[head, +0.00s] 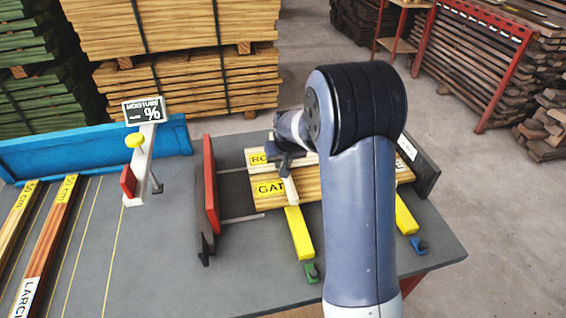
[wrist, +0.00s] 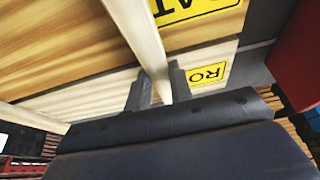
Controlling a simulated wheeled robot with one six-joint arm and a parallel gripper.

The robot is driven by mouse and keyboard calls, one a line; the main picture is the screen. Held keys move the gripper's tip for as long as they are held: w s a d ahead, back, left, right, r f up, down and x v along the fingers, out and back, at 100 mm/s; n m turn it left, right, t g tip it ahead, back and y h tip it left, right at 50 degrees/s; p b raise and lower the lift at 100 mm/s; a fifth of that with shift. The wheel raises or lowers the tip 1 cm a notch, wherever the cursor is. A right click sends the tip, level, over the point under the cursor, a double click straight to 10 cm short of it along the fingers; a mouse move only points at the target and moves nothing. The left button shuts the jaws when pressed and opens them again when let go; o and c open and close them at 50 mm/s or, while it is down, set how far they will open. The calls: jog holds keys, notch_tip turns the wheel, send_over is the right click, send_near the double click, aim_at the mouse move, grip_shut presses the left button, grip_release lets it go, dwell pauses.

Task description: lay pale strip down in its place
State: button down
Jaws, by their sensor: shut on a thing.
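My gripper (head: 288,158) is over the stack of boards on the grey table, partly hidden by my own arm. It is shut on a pale strip (head: 291,191). In the wrist view the strip (wrist: 138,30) passes between the two fingers (wrist: 160,84) and crosses over the boards. The near board (head: 268,188) has a yellow label starting "GAT". The board behind it has a yellow label (head: 257,158) starting "RO", which also shows in the wrist view (wrist: 209,74). I cannot tell whether the strip touches the boards.
A yellow bar (head: 299,234) lies in front of the strip, and another (head: 404,216) is right of my arm. A red upright plate (head: 210,187) stands left of the boards. A second pale strip (wrist: 34,117) shows at left in the wrist view. A sign post (head: 141,160) stands further left.

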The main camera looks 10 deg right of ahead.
jog(key=shift+f, duration=0.3)
jog(key=shift+f+b, duration=0.3)
jog(key=shift+f, duration=0.05)
jog(key=c, duration=1.3)
grip_release()
jog(key=shift+r, duration=0.1)
jog(key=shift+o, duration=0.2)
jog(key=shift+r+p, duration=0.4)
jog(key=v, duration=1.1)
jog(key=shift+s+r+b, duration=0.25)
jog(key=shift+r+b, duration=0.05)
jog(key=shift+b, duration=0.05)
